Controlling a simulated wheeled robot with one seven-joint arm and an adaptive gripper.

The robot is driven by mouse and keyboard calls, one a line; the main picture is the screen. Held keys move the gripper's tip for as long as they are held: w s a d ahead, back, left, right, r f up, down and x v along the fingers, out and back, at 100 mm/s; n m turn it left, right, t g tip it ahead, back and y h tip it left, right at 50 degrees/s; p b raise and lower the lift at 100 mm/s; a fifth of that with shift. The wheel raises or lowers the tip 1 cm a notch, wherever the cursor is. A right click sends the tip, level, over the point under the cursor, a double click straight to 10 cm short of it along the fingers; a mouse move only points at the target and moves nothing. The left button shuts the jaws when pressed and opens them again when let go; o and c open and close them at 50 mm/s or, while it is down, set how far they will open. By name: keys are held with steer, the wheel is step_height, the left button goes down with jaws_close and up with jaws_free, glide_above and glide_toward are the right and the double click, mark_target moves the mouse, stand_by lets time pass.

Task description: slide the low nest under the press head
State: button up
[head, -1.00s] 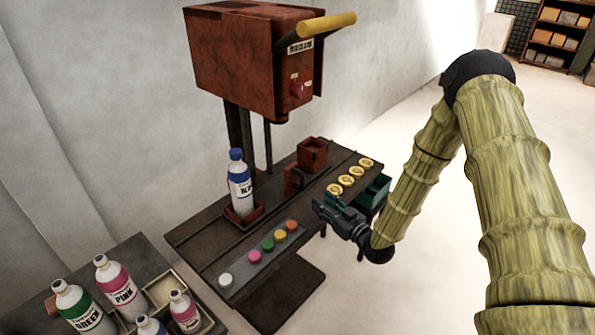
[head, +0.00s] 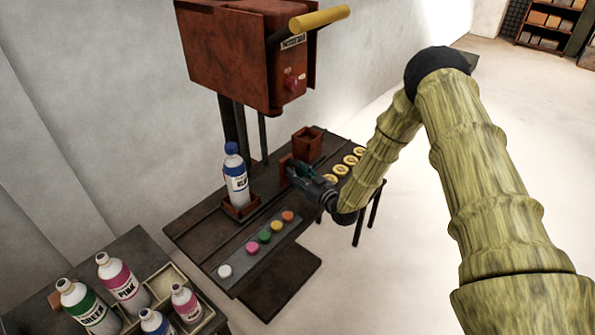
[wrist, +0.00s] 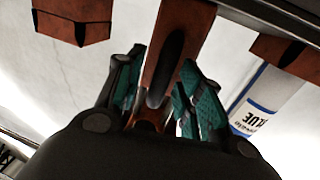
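The low nest (head: 236,212) is a shallow red-brown holder on the dark press table, with a white blue-capped bottle (head: 236,180) upright in it. A deeper red-brown nest (head: 308,143) stands to its right. Between them is an upright red-brown handle (head: 285,166), which also shows in the wrist view (wrist: 196,25). My gripper (head: 291,172) is at this handle. In the wrist view my gripper (wrist: 162,75) has its teal fingers apart on either side of the handle, with a gap at the left. The red press head housing (head: 235,55) hangs above the table.
A row of coloured caps (head: 265,236) lies on a strip at the table's front. Yellow rings (head: 350,160) lie at the right, partly behind my arm. A crate (head: 205,312) with several bottles stands at lower left. Open floor lies to the right.

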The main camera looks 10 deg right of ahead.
steer(key=shift+a+r, duration=0.1)
steer(key=shift+r, duration=0.1)
steer(key=shift+w+f, duration=0.35)
steer(key=shift+s+r, duration=0.15)
steer(key=c, duration=0.5)
jaws_close()
steer(key=b, duration=0.9)
glide_toward(318, 140)
steer(key=x, duration=0.4)
steer(key=shift+a+f, duration=0.25)
steer(key=shift+f, duration=0.1)
steer(key=shift+d, duration=0.15)
steer(key=shift+d+r, duration=0.15)
steer(key=shift+r, duration=0.1)
